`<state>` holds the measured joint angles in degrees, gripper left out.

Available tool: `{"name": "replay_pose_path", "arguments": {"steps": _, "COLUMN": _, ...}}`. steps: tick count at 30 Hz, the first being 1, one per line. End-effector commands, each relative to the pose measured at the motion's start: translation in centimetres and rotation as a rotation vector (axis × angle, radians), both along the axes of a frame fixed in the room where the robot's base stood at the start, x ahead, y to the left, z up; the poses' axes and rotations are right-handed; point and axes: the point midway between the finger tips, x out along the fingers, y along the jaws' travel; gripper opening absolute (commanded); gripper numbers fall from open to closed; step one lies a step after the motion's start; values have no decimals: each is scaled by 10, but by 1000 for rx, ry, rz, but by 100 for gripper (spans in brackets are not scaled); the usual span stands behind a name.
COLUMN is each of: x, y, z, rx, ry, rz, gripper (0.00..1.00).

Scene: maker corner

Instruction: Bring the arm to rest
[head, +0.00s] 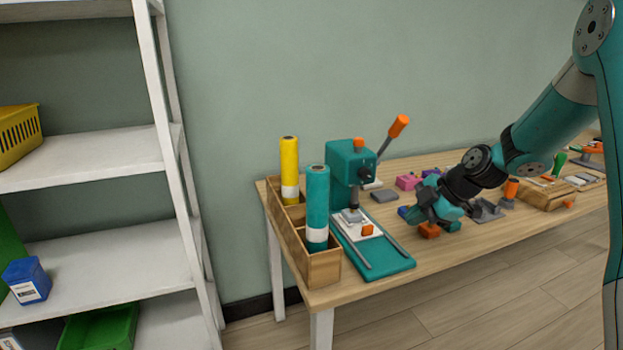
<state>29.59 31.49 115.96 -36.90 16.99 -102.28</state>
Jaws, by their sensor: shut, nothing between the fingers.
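My arm reaches in from the right side of the head view, teal with black joints. My gripper (440,226) is at its end, low over the front part of the wooden table (463,243). It is shut and holds nothing. An orange piece (429,231) shows right at the fingertips; I cannot tell whether they touch it. A small blue block (404,212) lies just left of the gripper. The wrist hides part of the tabletop behind it.
A teal press (351,165) with an orange-tipped lever stands left of my gripper. A wooden box (322,268) holds yellow and teal rolls. Pink blocks (408,182) and a grey block (384,195) lie behind. A white shelf (90,158) stands far left. The floor in front is clear.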

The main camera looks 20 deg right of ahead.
Motion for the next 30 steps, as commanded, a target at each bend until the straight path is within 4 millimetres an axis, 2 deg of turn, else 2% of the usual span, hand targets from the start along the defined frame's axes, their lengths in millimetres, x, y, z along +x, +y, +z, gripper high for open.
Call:
{"name": "replay_pose_path", "arguments": {"steps": 2, "x": -1, "y": 4, "z": 4, "rx": 4, "ry": 7, "rz": -2, "gripper": 0}}
{"name": "replay_pose_path", "arguments": {"steps": 4, "x": -5, "y": 18, "z": 16, "rx": 19, "ry": 32, "rz": -15, "gripper": 0}}
{"name": "replay_pose_path", "arguments": {"steps": 5, "x": -8, "y": 28, "z": 24, "rx": 29, "ry": 51, "rz": -24, "gripper": 0}}
{"name": "replay_pose_path", "arguments": {"steps": 8, "x": -28, "y": 73, "z": 59, "rx": 73, "ry": 152, "rz": -81, "gripper": 0}}
{"name": "replay_pose_path", "arguments": {"steps": 11, "x": -67, "y": 130, "z": 102, "rx": 118, "ry": 299, "rz": -179, "gripper": 0}}
{"name": "replay_pose_path", "arguments": {"steps": 13, "x": -104, "y": 164, "z": 128, "rx": 137, "ry": 408, "rz": -267, "gripper": 0}}
{"name": "replay_pose_path", "arguments": {"steps": 15, "x": -143, "y": 191, "z": 149, "rx": 144, "ry": 510, "rz": -365, "gripper": 0}}
{"name": "replay_pose_path", "arguments": {"steps": 18, "x": -196, "y": 216, "z": 171, "rx": 143, "ry": 627, "rz": -503, "gripper": 0}}
{"name": "replay_pose_path", "arguments": {"steps": 21, "x": -238, "y": 227, "z": 184, "rx": 134, "ry": 708, "rz": -621, "gripper": 0}}
{"name": "replay_pose_path", "arguments": {"steps": 24, "x": -265, "y": 230, "z": 189, "rx": 127, "ry": 755, "rz": -707, "gripper": 0}}
{"name": "replay_pose_path", "arguments": {"steps": 27, "x": -277, "y": 231, "z": 190, "rx": 124, "ry": 778, "rz": -754, "gripper": 0}}
{"name": "replay_pose_path", "arguments": {"steps": 30, "x": -281, "y": 231, "z": 190, "rx": 123, "ry": 785, "rz": -770, "gripper": 0}}
